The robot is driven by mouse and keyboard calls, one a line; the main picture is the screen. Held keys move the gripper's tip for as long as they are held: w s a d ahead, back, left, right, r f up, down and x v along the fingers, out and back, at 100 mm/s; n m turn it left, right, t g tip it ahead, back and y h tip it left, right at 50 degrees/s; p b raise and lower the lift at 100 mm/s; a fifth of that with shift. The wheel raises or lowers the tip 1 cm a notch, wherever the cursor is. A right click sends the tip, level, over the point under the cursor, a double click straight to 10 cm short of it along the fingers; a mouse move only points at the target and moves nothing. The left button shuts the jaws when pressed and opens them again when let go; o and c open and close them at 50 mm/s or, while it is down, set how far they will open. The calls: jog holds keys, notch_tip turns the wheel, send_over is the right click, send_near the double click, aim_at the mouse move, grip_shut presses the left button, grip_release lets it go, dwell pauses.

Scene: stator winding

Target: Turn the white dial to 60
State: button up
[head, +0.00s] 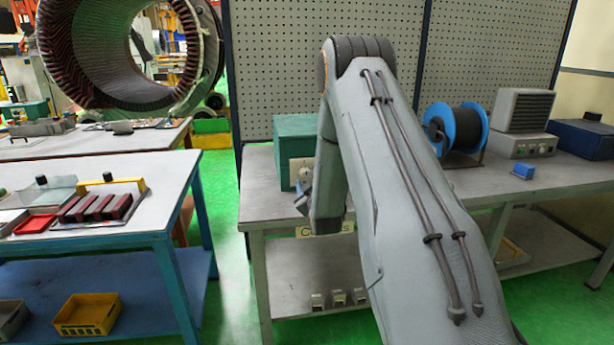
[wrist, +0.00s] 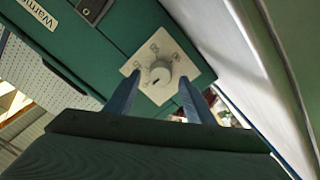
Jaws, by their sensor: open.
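The white dial (wrist: 159,75) sits on a pale square plate (wrist: 149,52) on the front of a green box (wrist: 125,34). Small markings ring the dial, too small to read; a dark mark shows on its lower left part. My gripper (wrist: 160,79) is open, its two blue fingers either side of the dial in the wrist view, with nothing between them clearly gripped. I cannot tell whether the fingertips reach the dial. In the head view the green box (head: 295,132) stands on the bench, its pale plate (head: 301,170) partly hidden by my arm.
A pegboard (head: 290,60) rises behind. A blue table (head: 120,220) with trays is at left. Green floor (head: 222,210) lies between.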

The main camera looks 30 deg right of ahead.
aim_at(306, 174)
jog(key=shift+x, duration=1.25)
jog(key=c, duration=1.1)
jog(key=shift+o, duration=0.2)
